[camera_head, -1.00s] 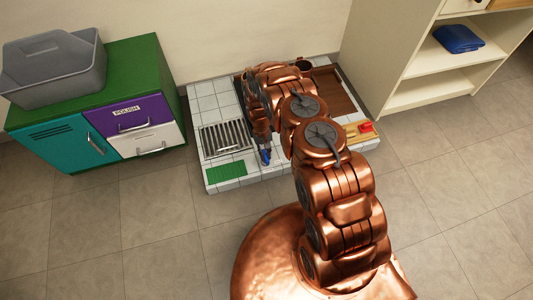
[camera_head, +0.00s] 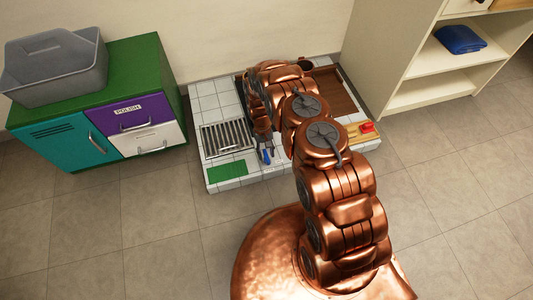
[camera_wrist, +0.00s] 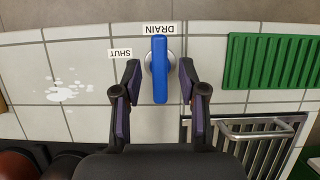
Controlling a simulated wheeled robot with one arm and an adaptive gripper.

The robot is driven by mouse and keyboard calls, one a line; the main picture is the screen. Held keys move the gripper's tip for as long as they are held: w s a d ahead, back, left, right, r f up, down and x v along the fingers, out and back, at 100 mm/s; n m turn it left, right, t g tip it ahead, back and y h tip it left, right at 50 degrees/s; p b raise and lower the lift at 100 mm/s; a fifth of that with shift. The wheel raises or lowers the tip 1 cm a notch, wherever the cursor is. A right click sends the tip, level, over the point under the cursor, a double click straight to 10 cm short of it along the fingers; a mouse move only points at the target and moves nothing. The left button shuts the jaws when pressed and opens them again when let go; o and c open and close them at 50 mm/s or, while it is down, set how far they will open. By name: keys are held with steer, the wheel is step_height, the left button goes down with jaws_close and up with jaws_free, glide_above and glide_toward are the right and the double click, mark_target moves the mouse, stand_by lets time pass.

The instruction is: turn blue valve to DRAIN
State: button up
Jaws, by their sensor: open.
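The blue valve (camera_wrist: 159,85) is a bar handle on a round metal base, upright in the wrist view. Its upper end is beside the DRAIN label (camera_wrist: 160,28); the SHUT label (camera_wrist: 120,54) is to its left. In the head view the blue valve (camera_head: 267,157) shows small at the tiled unit's front, partly hidden by my gripper. My gripper (camera_wrist: 160,68) is open, with one finger on each side of the handle. A gap shows between each finger and the handle.
The white tiled unit (camera_head: 213,108) carries a metal grate (camera_wrist: 258,136) and a green ribbed pad (camera_wrist: 270,60) right of the valve in the wrist view. White splashes (camera_wrist: 65,90) lie to the left. A cabinet (camera_head: 48,150) and a shelf unit (camera_head: 400,62) stand either side.

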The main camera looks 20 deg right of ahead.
steer(key=v, duration=1.1)
steer(key=shift+r, duration=0.2)
steer(key=shift+w, duration=0.15)
steer(key=s+r+p, duration=0.3)
steer(key=r+p, duration=0.2)
steer(key=r, duration=1)
steer(key=s+r+t+p, duration=0.1)
steer(key=s+r+p, duration=0.3)
steer(key=r, duration=1.1)
steer(key=s+r+p, duration=0.2)
steer(key=r+p, duration=0.4)
steer(key=r, duration=0.9)
steer(key=s+r+t+p, duration=0.1)
steer(key=s+r+p, duration=1.6)
steer(key=s+r, duration=1.3)
steer(key=shift+s+d+t, duration=0.3)
steer(key=shift+s, duration=0.25)
steer(key=shift+a, duration=0.1)
